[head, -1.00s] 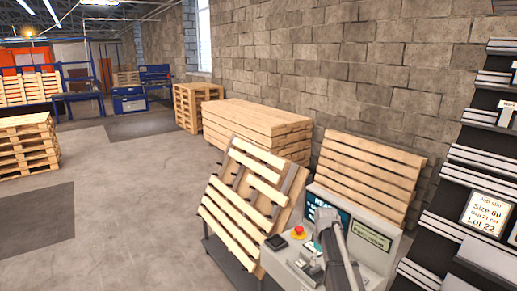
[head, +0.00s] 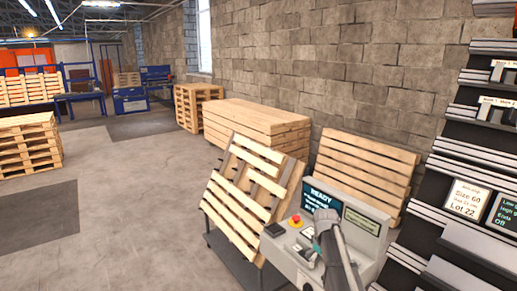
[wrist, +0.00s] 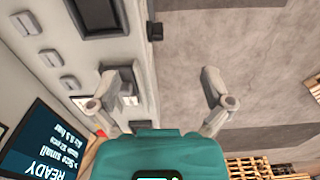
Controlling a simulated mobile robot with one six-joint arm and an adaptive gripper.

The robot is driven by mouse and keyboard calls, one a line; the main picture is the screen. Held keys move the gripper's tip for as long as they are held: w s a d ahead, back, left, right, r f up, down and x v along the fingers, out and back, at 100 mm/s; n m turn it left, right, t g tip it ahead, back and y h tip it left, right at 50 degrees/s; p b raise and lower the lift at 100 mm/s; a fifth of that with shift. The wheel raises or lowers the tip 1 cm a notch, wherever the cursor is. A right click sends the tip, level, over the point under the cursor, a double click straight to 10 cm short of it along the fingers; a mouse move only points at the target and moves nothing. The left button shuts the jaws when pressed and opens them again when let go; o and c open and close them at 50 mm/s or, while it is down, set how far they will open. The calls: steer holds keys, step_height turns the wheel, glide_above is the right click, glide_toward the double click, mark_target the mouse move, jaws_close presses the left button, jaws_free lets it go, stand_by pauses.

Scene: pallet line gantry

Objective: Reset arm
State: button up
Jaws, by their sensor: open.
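My gripper (wrist: 160,80) is open and empty in the wrist view, with its two grey fingers spread apart in front of its teal body. It hangs close to a grey control console (head: 366,249). The console's screen (head: 322,200) reads READY and also shows at the lower left of the wrist view (wrist: 45,142). A red button (head: 295,221) sits on the console top. In the head view my arm covers part of the console, and the fingers cannot be made out.
A slatted wooden pallet (head: 243,205) leans on a stand left of the console. Stacked pallets (head: 255,128) and a leaning pallet (head: 367,170) stand by the block wall. A dark rack (head: 480,125) with signs stands at right. Open floor (head: 130,200) lies at left.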

steer(key=s+a+f+m+b, duration=0.2)
steer(key=s+f+m+b, duration=0.1)
steer(key=s, duration=0.7)
steer(key=s+a+f+m+b, duration=0.3)
steer(key=s+f+b, duration=0.3)
steer(key=s, duration=0.5)
steer(key=shift+s+a+f+m, duration=0.25)
steer(key=shift+f+m, duration=0.15)
steer(key=shift+f, duration=0.05)
stand_by(1.9)
